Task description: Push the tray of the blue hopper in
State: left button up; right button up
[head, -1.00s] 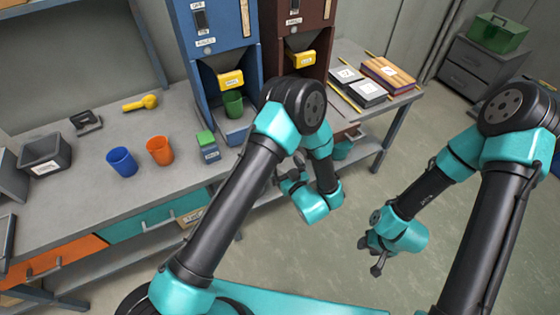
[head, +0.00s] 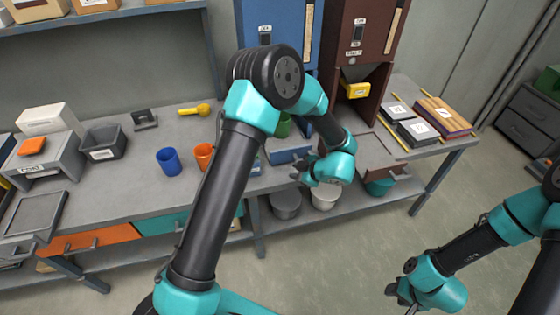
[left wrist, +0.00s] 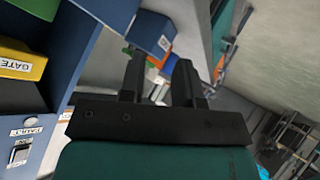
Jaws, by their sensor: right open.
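The blue hopper (head: 268,22) stands at the back of the bench, partly hidden behind my left arm. Its blue tray (head: 290,155) sticks out at the bench's front edge, with a green cup (head: 283,127) behind the arm above it. My left gripper (head: 301,172) is just in front of the tray; I cannot tell whether it touches. In the left wrist view the two fingers (left wrist: 160,70) stand apart with nothing held. The hopper's yellow gate (left wrist: 20,66) shows at the left there. My right gripper (head: 404,294) is open and empty over the floor.
A brown hopper (head: 365,30) with a yellow gate stands to the right, its tray (head: 375,152) close to my left wrist. Blue (head: 169,161) and orange (head: 204,155) cups stand to the left. Pots (head: 286,204) sit on the lower shelf. Floor in front is open.

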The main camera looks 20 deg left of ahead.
pick_arm(q)
jog(key=r+n+h, duration=0.1)
jog(key=w+a+r+n+h, duration=0.1)
jog(key=n, duration=0.1)
jog(key=shift+w+r+g, duration=0.25)
jog(key=shift+g, duration=0.15)
jog(key=shift+c, duration=1.4)
jog(key=shift+w+a+r+n+h, duration=0.1)
jog(key=shift+w+r+n+h, duration=0.1)
jog(key=shift+r+n+h, duration=0.2)
grip_shut()
jog(key=shift+f, duration=0.1)
send_near(273, 163)
jog(key=f, duration=0.1)
jog(key=s+f, duration=0.1)
jog(key=f, duration=0.1)
jog(key=s+a+f, duration=0.1)
jog(key=shift+f, duration=0.3)
jog(key=shift+w+a+r, duration=0.1)
jog(key=shift+w+a, duration=0.55)
jog(key=shift+w, duration=0.3)
jog(key=shift+w+a, duration=0.35)
jog(key=shift+w, duration=0.15)
jog(key=shift+a, duration=0.1)
